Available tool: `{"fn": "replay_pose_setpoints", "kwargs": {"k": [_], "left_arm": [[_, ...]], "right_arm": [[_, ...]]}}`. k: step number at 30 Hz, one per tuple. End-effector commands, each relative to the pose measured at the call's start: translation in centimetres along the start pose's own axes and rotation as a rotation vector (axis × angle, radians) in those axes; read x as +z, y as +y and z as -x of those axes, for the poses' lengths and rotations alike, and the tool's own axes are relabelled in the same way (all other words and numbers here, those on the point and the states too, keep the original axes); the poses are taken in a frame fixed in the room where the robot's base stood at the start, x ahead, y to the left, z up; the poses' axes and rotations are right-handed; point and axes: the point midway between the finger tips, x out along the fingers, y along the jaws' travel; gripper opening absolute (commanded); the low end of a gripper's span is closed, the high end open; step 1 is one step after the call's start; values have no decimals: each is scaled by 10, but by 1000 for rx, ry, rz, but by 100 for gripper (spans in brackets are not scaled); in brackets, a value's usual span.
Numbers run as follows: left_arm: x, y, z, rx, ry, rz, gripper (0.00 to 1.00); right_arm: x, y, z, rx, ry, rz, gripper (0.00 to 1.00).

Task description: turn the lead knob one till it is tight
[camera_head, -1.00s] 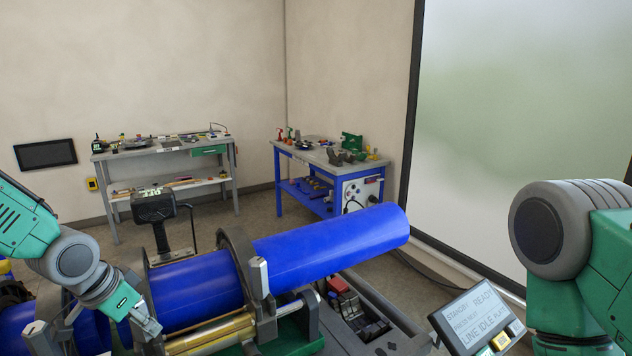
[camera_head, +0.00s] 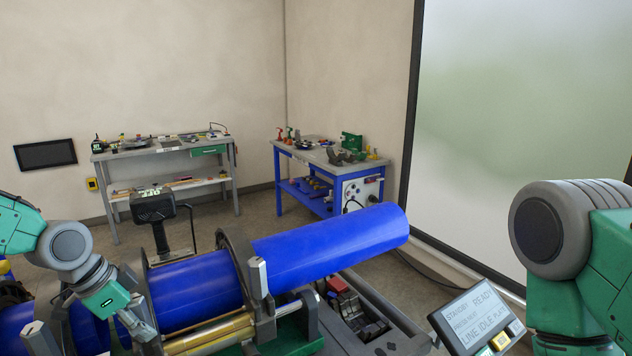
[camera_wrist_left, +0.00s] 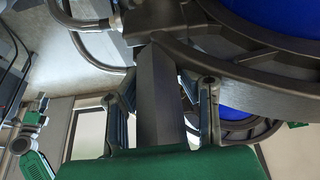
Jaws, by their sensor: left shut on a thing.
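My left gripper (camera_head: 140,326) is low in the head view, beside the clamp ring around the blue pipe. In the left wrist view its two fingers (camera_wrist_left: 165,108) stand on either side of a grey, flat-sided knob (camera_wrist_left: 158,85), and it is shut on that knob. The knob meets a dark curved clamp ring (camera_wrist_left: 240,65) at its upper end. In the head view the gripper largely hides the held knob. A similar grey knob (camera_head: 258,276) stands upright on the right clamp. My right gripper is out of view; only part of that arm shows.
The blue pipe (camera_head: 325,245) sticks out to the right through the clamps. A display panel (camera_head: 475,318) stands at lower right, near my right arm. A grey bench (camera_head: 160,150) and a blue workbench (camera_head: 325,165) stand at the back, with open floor before them.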

Motion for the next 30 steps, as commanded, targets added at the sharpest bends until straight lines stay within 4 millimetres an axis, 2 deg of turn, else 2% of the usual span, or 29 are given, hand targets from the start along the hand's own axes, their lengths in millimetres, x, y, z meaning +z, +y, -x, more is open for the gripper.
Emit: {"fn": "replay_pose_setpoints", "kwargs": {"k": [11,19,30], "left_arm": [[0,-4,-1,16,3,-63,0],[1,-2,-1,104,2,-270,0],[1,-2,-1,128,0,-334,0]], "right_arm": [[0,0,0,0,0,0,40],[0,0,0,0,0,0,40],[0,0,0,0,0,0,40]]}}
